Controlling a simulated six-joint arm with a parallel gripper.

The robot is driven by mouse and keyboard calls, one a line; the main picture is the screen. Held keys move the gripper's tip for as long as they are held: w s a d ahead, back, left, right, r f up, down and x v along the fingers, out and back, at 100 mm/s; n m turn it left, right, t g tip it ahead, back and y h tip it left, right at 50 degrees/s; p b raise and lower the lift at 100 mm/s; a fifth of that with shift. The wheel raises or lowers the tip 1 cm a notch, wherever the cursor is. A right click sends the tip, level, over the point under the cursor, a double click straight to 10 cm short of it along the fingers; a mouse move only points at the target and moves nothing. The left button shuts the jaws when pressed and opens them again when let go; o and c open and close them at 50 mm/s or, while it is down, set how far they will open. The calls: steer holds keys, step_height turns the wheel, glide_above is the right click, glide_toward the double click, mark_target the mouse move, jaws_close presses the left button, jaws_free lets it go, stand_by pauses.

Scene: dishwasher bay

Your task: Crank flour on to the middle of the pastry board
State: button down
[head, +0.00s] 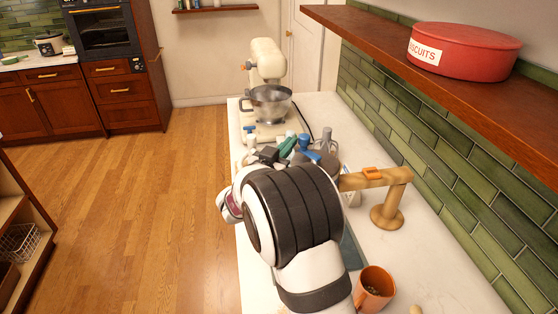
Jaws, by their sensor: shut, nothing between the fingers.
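A wooden stand (388,212) with a side arm and an orange block on it stands on the counter. At the left end of its arm is a grey metal vessel (330,160), perhaps the flour sifter, mostly hidden behind my arm. Blue and green handle-like parts show near it; I cannot tell which one is a crank. A strip of dark grey-green board (351,250), perhaps the pastry board, shows beside my arm; its middle and any flour are hidden. Dark parts of my gripper (268,156) show past my wrist, close to the handles. It looks shut and empty.
A cream stand mixer (267,62) with a steel bowl (270,102) stands at the far end of the white counter (440,262). An orange mug (374,287) is near front. A shelf (470,88) with a red biscuit tin (464,50) overhangs the right.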

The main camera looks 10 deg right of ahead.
steer(key=s+a, duration=0.5)
steer(key=a, duration=0.7)
steer(key=shift+s+a+r, duration=0.25)
steer(key=shift+s+r, duration=0.05)
steer(key=shift+s, duration=0.05)
steer(key=s+d+f+g+y, duration=0.2)
steer(key=s+g+y, duration=0.2)
steer(key=s, duration=0.9)
steer(key=s+d+f+n+g+y, duration=0.1)
steer(key=s+d+f+g+y, duration=0.1)
steer(key=s, duration=1.1)
steer(key=s+d+f+g+y, duration=0.1)
steer(key=s+f+g+y, duration=0.2)
steer(key=s, duration=1)
steer(key=g+y, duration=0.3)
steer(key=g, duration=0.2)
steer(key=shift+d+f+n, duration=0.25)
steer(key=shift+d+n, duration=0.05)
steer(key=shift+d, duration=0.1)
